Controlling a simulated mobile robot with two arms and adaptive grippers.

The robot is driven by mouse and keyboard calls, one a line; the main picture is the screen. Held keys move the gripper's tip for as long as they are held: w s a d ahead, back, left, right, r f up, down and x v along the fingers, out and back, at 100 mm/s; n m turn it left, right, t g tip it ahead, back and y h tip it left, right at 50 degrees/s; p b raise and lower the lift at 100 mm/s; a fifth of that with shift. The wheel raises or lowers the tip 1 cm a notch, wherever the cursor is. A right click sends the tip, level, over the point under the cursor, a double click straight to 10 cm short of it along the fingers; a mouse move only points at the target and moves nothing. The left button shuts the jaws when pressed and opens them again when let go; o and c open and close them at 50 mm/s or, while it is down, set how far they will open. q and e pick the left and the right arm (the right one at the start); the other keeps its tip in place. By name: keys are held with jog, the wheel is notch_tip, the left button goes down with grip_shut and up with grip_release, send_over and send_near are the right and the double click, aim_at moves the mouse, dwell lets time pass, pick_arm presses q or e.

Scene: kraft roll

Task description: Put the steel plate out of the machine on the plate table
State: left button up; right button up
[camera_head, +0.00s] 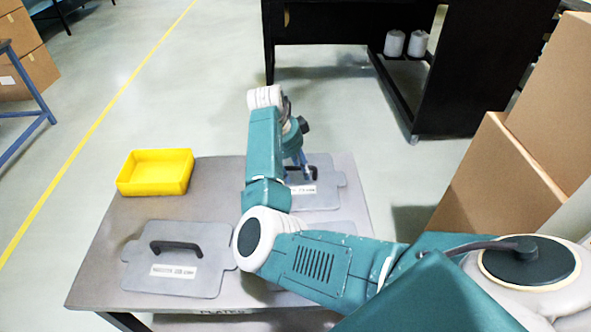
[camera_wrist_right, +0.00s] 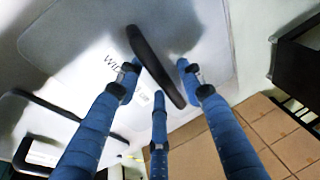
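Grey steel plates with black handles lie on the plate table (camera_head: 90,275), whose front edge reads "PLATES". One plate (camera_head: 322,198) is at the far right corner, partly hidden by my right arm. My right gripper (camera_head: 302,168) is down at that plate's black handle (camera_head: 312,171). In the wrist view, the blue fingers are spread on both sides of the handle (camera_wrist_right: 156,66), with visible gaps, so the gripper looks open. Another plate (camera_head: 205,240) with a handle and white label lies at the front left. My left gripper is not in view.
A yellow bin (camera_head: 155,172) stands at the table's back left. Part of another plate (camera_head: 335,228) shows behind my arm. Cardboard boxes (camera_head: 500,180) are stacked on the right. A black machine or bench (camera_head: 470,70) stands behind.

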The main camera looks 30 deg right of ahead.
jog(key=b+v, duration=0.1)
jog(key=v, duration=1.1)
